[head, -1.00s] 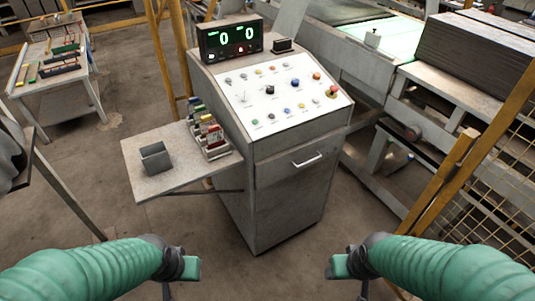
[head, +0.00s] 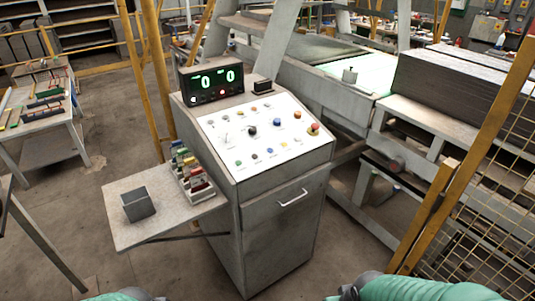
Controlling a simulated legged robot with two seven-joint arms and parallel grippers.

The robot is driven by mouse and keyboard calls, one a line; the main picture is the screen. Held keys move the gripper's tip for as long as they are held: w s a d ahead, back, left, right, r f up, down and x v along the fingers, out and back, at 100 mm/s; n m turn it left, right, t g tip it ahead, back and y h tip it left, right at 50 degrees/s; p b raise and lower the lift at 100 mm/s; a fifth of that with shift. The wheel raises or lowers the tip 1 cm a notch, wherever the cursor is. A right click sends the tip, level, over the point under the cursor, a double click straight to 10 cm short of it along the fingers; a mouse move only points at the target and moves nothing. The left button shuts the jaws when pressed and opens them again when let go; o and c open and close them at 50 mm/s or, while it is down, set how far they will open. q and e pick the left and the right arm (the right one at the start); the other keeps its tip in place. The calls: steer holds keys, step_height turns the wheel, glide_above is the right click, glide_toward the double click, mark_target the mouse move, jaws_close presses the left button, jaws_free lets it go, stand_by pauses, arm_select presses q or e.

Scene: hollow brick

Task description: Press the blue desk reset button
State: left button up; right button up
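The grey control desk (head: 275,215) stands in the middle of the head view, with a white sloping panel of small buttons and knobs. A larger blue button (head: 277,122) sits on the panel's upper right part. A smaller blue button (head: 270,153) is in the lower row. I cannot read labels to tell which one is the reset. Only the green sleeves of my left arm (head: 125,297) and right arm (head: 425,289) show at the bottom edge. Both grippers' fingers are out of the frame, and the arms are well apart from the panel.
A display reading 0 0 (head: 212,83) stands atop the desk. A side shelf (head: 165,230) juts left, with a grey open box (head: 138,204) and a rack of coloured items (head: 192,175). A yellow post and mesh guard (head: 470,160) stand at right. Floor in front is partly open.

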steer(key=shift+d+f, duration=0.1)
steer(key=shift+d, duration=0.4)
steer(key=shift+a, duration=0.1)
steer(key=shift+c, duration=0.3)
